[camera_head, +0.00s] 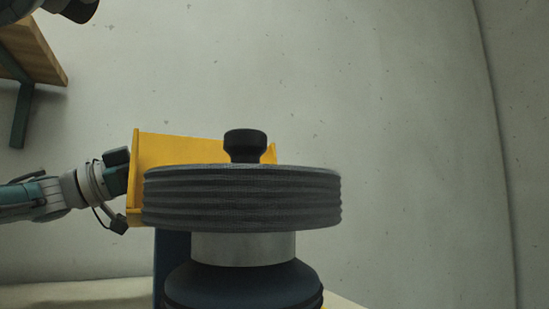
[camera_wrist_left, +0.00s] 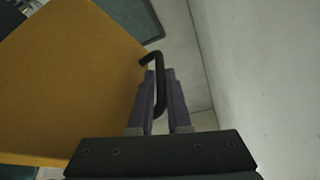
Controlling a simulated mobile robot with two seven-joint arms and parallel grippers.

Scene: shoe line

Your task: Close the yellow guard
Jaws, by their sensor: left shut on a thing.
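The yellow guard (camera_head: 190,149) stands upright behind and to the left of a grey ribbed wheel (camera_head: 242,200), which hides its lower right part. In the left wrist view the guard (camera_wrist_left: 70,75) fills the left side, with a bent black handle (camera_wrist_left: 158,58) at its edge. My left gripper (camera_wrist_left: 159,90) is shut on this handle. In the head view my left gripper (camera_head: 122,190) is at the guard's left edge; its fingertips and the handle are hard to make out there.
The wheel has a black knob (camera_head: 245,145) on top and sits on a silver cylinder (camera_head: 243,248) above a dark blue base (camera_head: 243,285). A blue post (camera_head: 172,262) stands under the guard. A wooden table (camera_head: 30,50) is at the upper left. The right side is clear.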

